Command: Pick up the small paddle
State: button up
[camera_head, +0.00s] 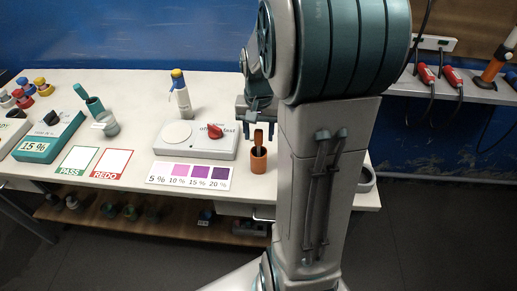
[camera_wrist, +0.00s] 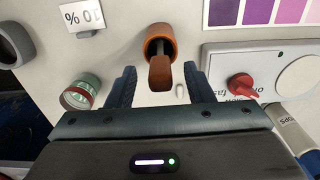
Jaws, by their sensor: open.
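The small paddle (camera_head: 258,139) is brown and stands upright in a small orange-brown cup (camera_head: 258,162) at the right part of the white table. In the wrist view the paddle (camera_wrist: 160,73) sticks out of the cup (camera_wrist: 160,34), its flat end toward the camera. My gripper (camera_head: 257,112) is close to the paddle, a little above and behind it in the head view. In the wrist view my gripper (camera_wrist: 159,80) is open, with one dark finger on each side of the paddle's end. I cannot tell how far the fingertips are from it in depth.
A white stirrer plate (camera_head: 200,146) with a red knob (camera_head: 215,131) stands left of the cup. A purple colour chart (camera_head: 190,176) lies in front of it.

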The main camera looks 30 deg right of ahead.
aim_at(259, 140)
notch_tip(259, 140, down, 3)
jog(key=shift+f, duration=0.2)
jog(key=shift+c, duration=0.4)
grip_shut()
